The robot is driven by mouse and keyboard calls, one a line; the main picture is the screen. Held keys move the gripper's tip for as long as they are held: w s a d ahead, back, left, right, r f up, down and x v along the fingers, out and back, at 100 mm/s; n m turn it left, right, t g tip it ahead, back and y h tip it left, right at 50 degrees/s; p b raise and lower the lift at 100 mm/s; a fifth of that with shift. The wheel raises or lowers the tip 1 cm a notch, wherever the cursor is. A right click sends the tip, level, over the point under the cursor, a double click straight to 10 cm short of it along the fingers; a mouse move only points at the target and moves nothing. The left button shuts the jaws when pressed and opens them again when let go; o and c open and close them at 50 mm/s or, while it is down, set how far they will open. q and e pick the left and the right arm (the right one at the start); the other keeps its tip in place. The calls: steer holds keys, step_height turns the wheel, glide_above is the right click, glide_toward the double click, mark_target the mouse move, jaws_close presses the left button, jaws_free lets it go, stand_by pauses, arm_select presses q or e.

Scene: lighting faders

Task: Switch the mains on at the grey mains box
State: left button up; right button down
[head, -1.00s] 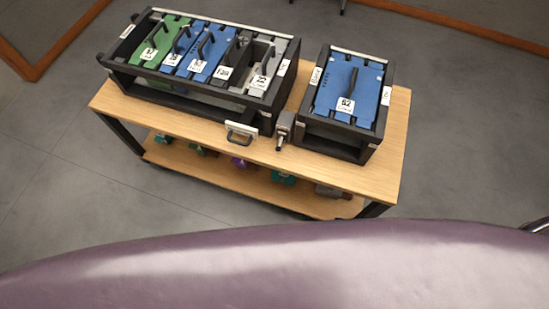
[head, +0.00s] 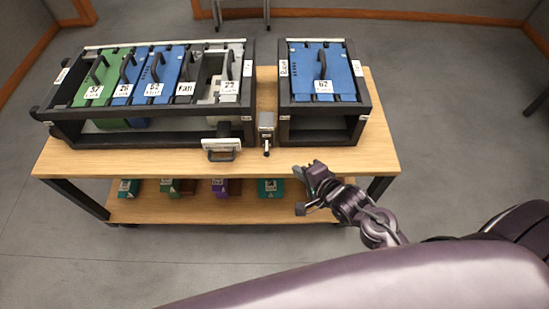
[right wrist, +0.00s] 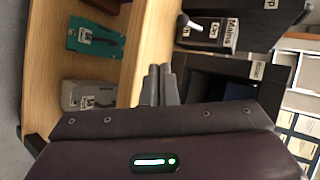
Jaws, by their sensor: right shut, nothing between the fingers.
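The grey mains box (head: 266,121) stands at the front of the table top, between the two black racks. Its lever (head: 266,148) sticks out at the front, over the table edge. In the right wrist view the mains box (right wrist: 219,32) carries labels "Mains" and "On", with its lever (right wrist: 188,22) pointing left. My right gripper (head: 301,173) is in front of the table edge, to the right of the lever and apart from it. Its fingers (right wrist: 160,86) are shut and empty. My left gripper is not in view.
A long rack (head: 190,135) with green, blue and grey modules stands left. A smaller rack (head: 364,101) with one blue module stands right. The lower shelf (head: 150,211) holds several coloured blocks.

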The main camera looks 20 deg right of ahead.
steer(key=r+m, duration=0.1)
steer(key=a+m+t+y, duration=0.1)
steer(key=shift+w+r+m+b, duration=0.2)
steer(key=shift+r+m+b, duration=0.1)
steer(key=shift+r, duration=0.1)
